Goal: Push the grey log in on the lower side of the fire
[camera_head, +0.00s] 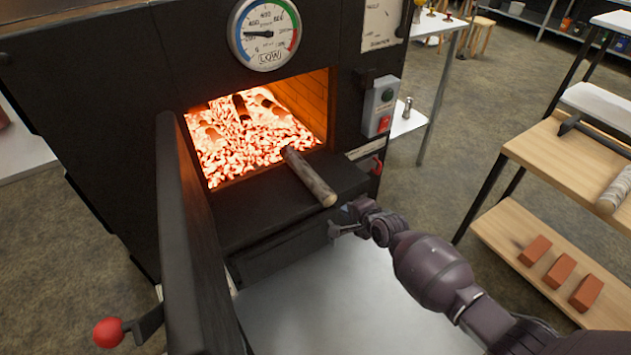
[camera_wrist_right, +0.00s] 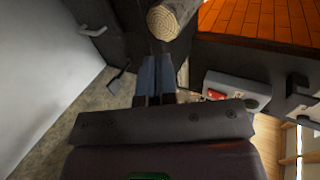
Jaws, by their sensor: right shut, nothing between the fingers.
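The grey log (camera_head: 312,180) lies on the dark ledge (camera_head: 262,210) in front of the open firebox. Its far end is at the mouth of the fire (camera_head: 245,135), and its near end sticks out toward the ledge's front edge. My right gripper (camera_head: 346,209) is shut and empty, just in front of the log's near end. In the right wrist view the shut fingers (camera_wrist_right: 155,72) point toward the log's pale round end (camera_wrist_right: 165,20). Whether they touch it I cannot tell. My left gripper is not in view.
The firebox door (camera_head: 190,240) stands open at the left, with a red-knobbed handle (camera_head: 108,332). A switch box (camera_head: 381,105) is right of the opening. A gauge (camera_head: 265,34) is above. Several dark logs lie on the embers. A wooden bench (camera_head: 565,165) stands at the right.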

